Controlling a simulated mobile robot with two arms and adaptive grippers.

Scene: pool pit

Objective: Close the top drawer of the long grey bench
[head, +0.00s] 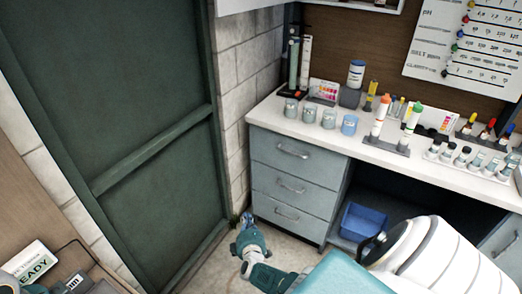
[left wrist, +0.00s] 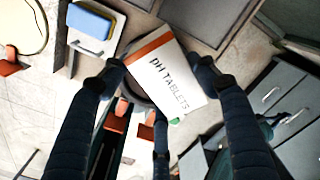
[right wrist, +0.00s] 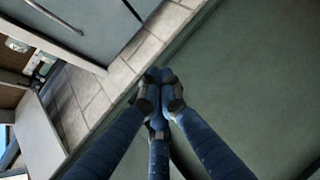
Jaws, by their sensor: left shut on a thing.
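The long grey bench (head: 420,165) has a white top and a stack of grey drawers at its left end. Its top drawer (head: 270,150) looks about level with the drawers below; I cannot tell whether a small gap is left. The drawer's metal handle (head: 292,150) is clear of both grippers. My right gripper (head: 246,220) is left of the lowest drawer in the head view, apart from the handles. Its fingers meet with nothing between them in the right wrist view (right wrist: 160,78). My left gripper (left wrist: 157,75) is shut on a white and orange pH tablets box (left wrist: 165,85).
A dark green door (head: 130,120) and pale block wall (head: 247,70) flank the bench on the left. Bottles, cups and test kits crowd the benchtop. A blue bin (head: 362,222) stands in the open space under it. A READY sign (head: 32,262) is at lower left.

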